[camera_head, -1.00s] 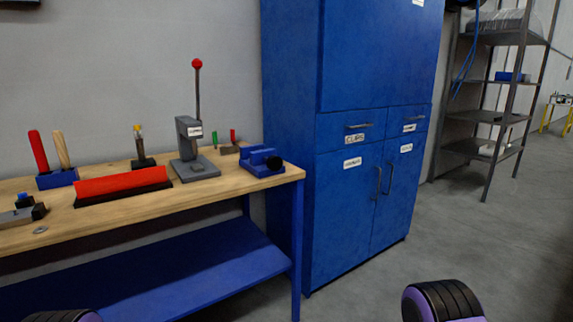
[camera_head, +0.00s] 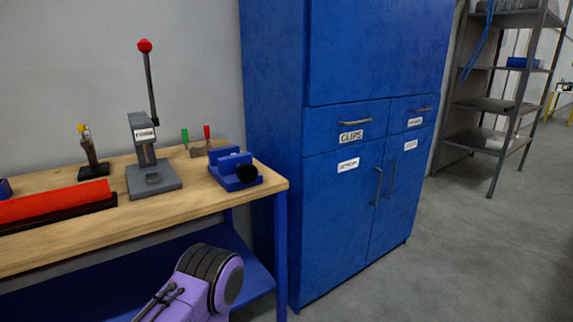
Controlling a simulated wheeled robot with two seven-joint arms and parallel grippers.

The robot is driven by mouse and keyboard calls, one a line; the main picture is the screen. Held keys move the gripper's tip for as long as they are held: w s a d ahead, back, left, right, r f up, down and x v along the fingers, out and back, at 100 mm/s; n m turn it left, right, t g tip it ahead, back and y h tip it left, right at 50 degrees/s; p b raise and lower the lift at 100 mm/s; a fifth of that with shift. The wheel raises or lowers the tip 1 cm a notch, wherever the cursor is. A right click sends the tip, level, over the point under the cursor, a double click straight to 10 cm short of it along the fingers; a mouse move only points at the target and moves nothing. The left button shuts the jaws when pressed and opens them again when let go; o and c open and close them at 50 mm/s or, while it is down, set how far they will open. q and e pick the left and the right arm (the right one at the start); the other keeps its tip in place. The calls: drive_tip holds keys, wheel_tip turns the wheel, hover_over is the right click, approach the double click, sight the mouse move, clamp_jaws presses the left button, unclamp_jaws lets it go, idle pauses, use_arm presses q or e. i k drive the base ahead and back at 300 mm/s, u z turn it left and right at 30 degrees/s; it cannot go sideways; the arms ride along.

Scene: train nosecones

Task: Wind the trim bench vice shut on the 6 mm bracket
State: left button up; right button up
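The blue bench vice (camera_head: 226,172) sits on the right end of the wooden bench, near its corner. A round black knob (camera_head: 247,174) is on its near right side. The gap between its jaws is too small to read, and I cannot make out a 6 mm bracket in it or elsewhere. A purple and black arm link of mine rises at the bottom, in front of the bench. Neither of my grippers shows.
The wooden bench (camera_head: 100,238) also holds a grey lever press (camera_head: 152,181) with a red ball, red-and-green-handled tools (camera_head: 197,150), and a long red block (camera_head: 55,204). A tall blue cabinet (camera_head: 340,220) stands right of the bench. Open grey floor (camera_head: 465,255) lies further right.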

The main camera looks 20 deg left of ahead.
sight(247, 173)
drive_tip(key=u, duration=0.2)
drive_tip(key=i, duration=0.75)
drive_tip(key=u, duration=0.5)
